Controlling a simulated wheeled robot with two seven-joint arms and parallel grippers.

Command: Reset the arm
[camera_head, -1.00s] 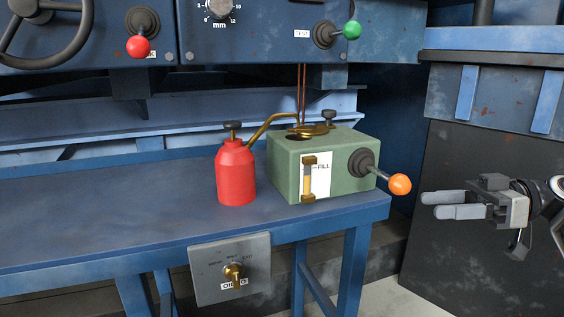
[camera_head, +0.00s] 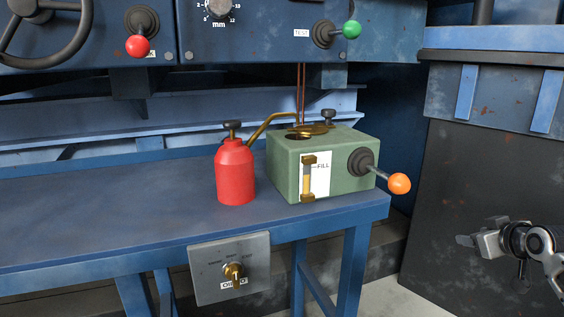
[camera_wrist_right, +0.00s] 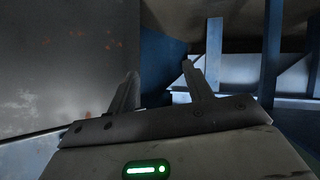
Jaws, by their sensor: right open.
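My right gripper (camera_head: 466,241) is at the lower right of the head view, to the right of the blue bench and apart from it. In the right wrist view its two fingers (camera_wrist_right: 160,85) stand apart with nothing between them. My left gripper is not in either view. The red oil can (camera_head: 235,172) stands upright on the bench, its brass spout reaching over the green box (camera_head: 325,165). The box has a lever with an orange knob (camera_head: 399,184) on its right side.
The blue bench (camera_head: 100,225) carries the can and box. A grey switch panel (camera_head: 231,268) hangs on its front. Above are a handwheel (camera_head: 45,30), a red-knobbed lever (camera_head: 138,46) and a green-knobbed lever (camera_head: 351,29). A dark panel (camera_head: 480,180) stands behind my right gripper.

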